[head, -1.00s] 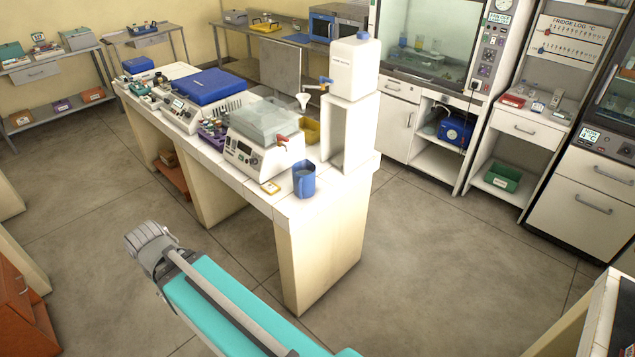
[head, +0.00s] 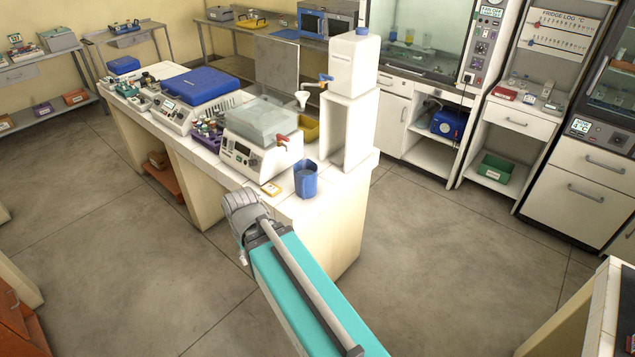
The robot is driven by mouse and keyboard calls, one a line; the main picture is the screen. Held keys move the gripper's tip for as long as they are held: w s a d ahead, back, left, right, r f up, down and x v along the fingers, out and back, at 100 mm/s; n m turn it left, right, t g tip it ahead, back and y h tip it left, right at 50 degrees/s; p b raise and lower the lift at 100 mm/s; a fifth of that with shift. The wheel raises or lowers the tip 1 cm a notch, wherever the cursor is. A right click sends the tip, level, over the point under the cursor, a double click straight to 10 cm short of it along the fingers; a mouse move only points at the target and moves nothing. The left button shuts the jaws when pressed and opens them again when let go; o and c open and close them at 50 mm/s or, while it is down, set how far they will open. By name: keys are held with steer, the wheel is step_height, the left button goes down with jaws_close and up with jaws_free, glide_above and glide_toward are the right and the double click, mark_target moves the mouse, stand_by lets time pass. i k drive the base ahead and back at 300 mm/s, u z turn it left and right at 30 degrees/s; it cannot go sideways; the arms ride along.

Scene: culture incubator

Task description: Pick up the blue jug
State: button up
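The blue jug (head: 306,181) stands upright on the near end of the white bench (head: 330,208), open at the top, with greyish contents or interior visible. The grey end of my arm, with my gripper (head: 241,208), is in front of the bench edge, left of and nearer than the jug, with a visible gap between them. Separate fingertips cannot be made out, so its opening is unclear. No contact with the jug shows.
The bench top right of the jug is clear.

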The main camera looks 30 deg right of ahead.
mark_target(304, 172)
steer(key=z, duration=0.7)
steer(key=i, duration=0.65)
steer(key=u, duration=0.1)
steer(key=k, duration=0.6)
